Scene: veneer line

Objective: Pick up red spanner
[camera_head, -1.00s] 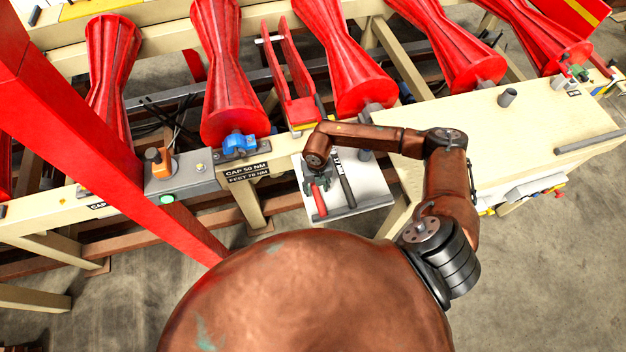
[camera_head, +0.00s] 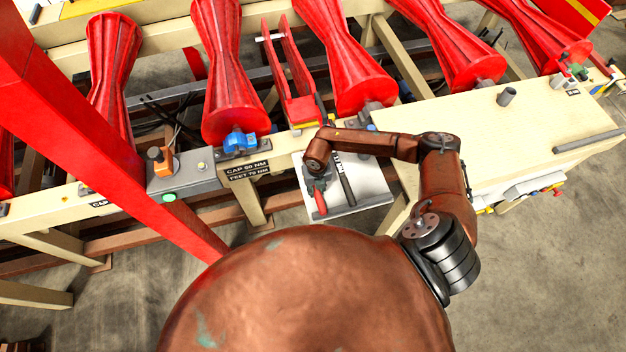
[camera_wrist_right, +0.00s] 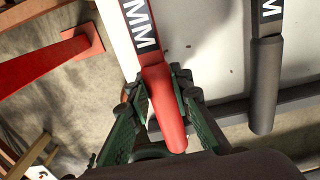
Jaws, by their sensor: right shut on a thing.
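The red spanner (camera_head: 320,203) lies on a small white tray (camera_head: 374,186) at the front of the line. In the right wrist view the red spanner (camera_wrist_right: 165,100) has a red grip and white "MM" lettering on its shank. My right gripper (camera_head: 318,186) is over the tray, mostly hidden under its wrist in the head view. In the right wrist view its green fingers (camera_wrist_right: 165,110) stand on both sides of the red grip and are shut on it. Whether the spanner is clear of the tray I cannot tell. My left gripper is not in view.
A dark-handled spanner (camera_head: 347,190) lies just right of the red one, also in the right wrist view (camera_wrist_right: 264,85). A cream cabinet (camera_head: 480,140) stands to the right. A grey control box (camera_head: 190,178) is left. A red post (camera_head: 110,150) crosses the left side.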

